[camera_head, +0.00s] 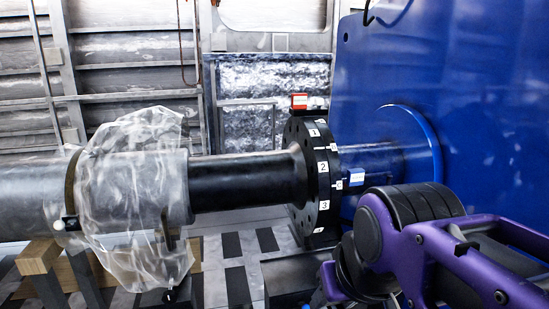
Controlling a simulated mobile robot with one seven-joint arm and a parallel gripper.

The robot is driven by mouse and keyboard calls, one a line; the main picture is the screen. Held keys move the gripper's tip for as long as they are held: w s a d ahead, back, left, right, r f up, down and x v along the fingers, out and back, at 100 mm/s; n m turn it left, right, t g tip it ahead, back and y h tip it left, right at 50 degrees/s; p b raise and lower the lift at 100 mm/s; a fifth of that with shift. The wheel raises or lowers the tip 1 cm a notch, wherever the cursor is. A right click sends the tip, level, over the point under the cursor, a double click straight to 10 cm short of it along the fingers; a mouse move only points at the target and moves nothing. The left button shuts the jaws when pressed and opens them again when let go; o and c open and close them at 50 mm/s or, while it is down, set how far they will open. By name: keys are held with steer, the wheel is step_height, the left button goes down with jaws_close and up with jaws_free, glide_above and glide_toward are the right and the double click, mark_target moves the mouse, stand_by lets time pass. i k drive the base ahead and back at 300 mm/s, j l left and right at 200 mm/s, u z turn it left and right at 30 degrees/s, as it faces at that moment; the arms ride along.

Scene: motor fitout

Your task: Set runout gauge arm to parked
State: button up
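A black shaft flange (319,175) with bolt holes and white number labels stands at the middle, joined to a dark shaft (248,181). A small red block with a white label (299,101) sits at the top of the flange. A small blue and white block (357,177) shows at the flange's right side, before the blue housing. I cannot tell which of these, if either, belongs to the runout gauge arm. My purple and black arm fills the lower right, in front of the housing. My gripper's fingers cannot be made out.
A large blue motor housing (455,90) fills the right side. Clear plastic sheeting (135,190) wraps the shaft at left, above wooden blocks (38,257). A dark-striped floor (235,245) shows below the shaft. My arm hides the area below the housing.

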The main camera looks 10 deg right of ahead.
mark_target(356, 177)
steer(key=i+z, duration=0.35)
steer(key=i, duration=0.15)
steer(key=i+j+z, duration=0.1)
steer(key=i+z, duration=0.3)
steer(key=i, duration=0.05)
